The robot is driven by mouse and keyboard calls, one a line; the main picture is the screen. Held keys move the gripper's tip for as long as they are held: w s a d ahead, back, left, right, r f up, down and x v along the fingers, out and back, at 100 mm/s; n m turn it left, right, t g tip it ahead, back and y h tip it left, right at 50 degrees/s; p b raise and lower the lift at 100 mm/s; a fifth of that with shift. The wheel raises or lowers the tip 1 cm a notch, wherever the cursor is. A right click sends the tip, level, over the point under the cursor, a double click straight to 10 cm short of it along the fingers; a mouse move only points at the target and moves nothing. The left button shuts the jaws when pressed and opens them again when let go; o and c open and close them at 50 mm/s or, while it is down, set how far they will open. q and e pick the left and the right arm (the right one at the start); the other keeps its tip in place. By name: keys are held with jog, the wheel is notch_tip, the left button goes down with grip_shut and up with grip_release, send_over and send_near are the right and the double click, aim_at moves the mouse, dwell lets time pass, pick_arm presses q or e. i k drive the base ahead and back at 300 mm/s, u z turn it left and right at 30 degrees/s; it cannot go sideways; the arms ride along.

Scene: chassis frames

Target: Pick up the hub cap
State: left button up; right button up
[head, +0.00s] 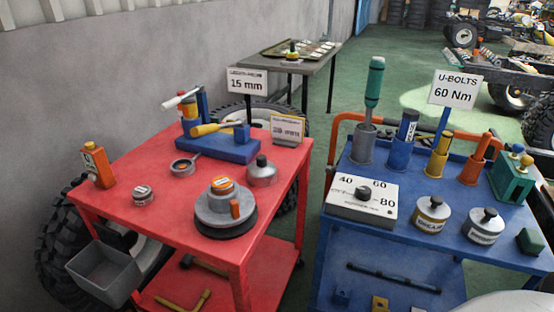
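A grey domed cap with a dark knob (262,173) sits upright on the red cart (125,222), near its right edge; it looks like the hub cap, but no label confirms this. Just in front and to its left is a stepped grey hub (222,207) on a black round base. The hub has an orange top with a label and an orange block on its front right. The cap and the hub stand apart, with a narrow strip of red between them. Neither of my grippers is in view.
An orange bottle (98,166), a small tin (142,196), a grey ring (184,166) and a blue fixture (217,145) share the red top. A grey bin (104,273) hangs at its front left. A blue cart (393,210) with tools stands right, across a gap.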

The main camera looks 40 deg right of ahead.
aim_at(262, 172)
jog(key=z, duration=1)
jog(key=k, duration=1.3)
jog(key=z, duration=0.55)
jog(key=i, duration=1.45)
jog(key=u, duration=0.85)
